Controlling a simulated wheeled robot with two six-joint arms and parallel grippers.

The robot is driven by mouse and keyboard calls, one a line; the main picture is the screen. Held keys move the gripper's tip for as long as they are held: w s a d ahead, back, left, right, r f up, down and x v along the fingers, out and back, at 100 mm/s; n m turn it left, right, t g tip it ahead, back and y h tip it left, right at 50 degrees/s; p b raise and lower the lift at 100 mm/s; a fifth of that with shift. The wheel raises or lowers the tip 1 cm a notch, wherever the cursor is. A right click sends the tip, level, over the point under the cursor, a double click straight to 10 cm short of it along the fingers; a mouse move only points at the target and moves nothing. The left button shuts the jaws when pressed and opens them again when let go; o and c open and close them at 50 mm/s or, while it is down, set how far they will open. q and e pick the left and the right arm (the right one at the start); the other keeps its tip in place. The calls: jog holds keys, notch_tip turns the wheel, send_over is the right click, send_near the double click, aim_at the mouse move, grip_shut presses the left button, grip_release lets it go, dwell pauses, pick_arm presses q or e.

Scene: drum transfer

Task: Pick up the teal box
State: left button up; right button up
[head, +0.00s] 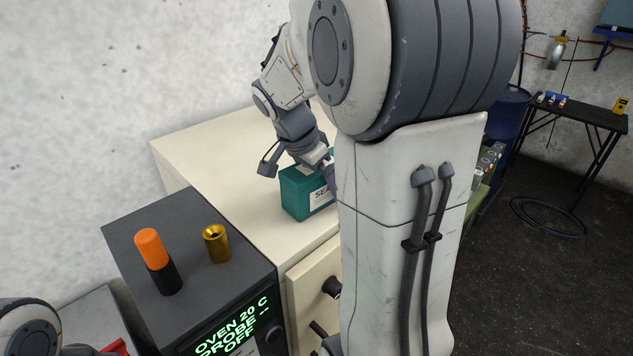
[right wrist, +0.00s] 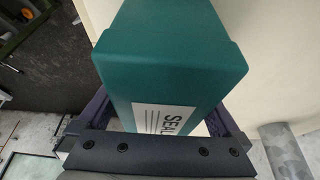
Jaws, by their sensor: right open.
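The teal box (head: 300,193) with a white label stands on the cream cabinet top, partly hidden by my right arm in the head view. My right gripper (head: 326,172) is at the box, with a purple finger showing in front of its right part. In the right wrist view, the teal box (right wrist: 170,55) fills the middle, and the open fingers of my right gripper (right wrist: 160,118) lie on either side of it. I cannot tell whether they touch it. My left gripper is not in view.
The cream cabinet (head: 190,150) has free room left of the box. A dark oven (head: 215,285) in front holds an orange-and-black cylinder (head: 157,262) and a brass piece (head: 216,243). A blue drum (head: 510,110) and black table (head: 580,112) stand at right.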

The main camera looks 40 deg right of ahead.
jog(key=shift+f+b, duration=0.25)
jog(key=shift+b, duration=0.1)
dwell(0.5)
grip_shut()
jog(key=shift+r, duration=0.1)
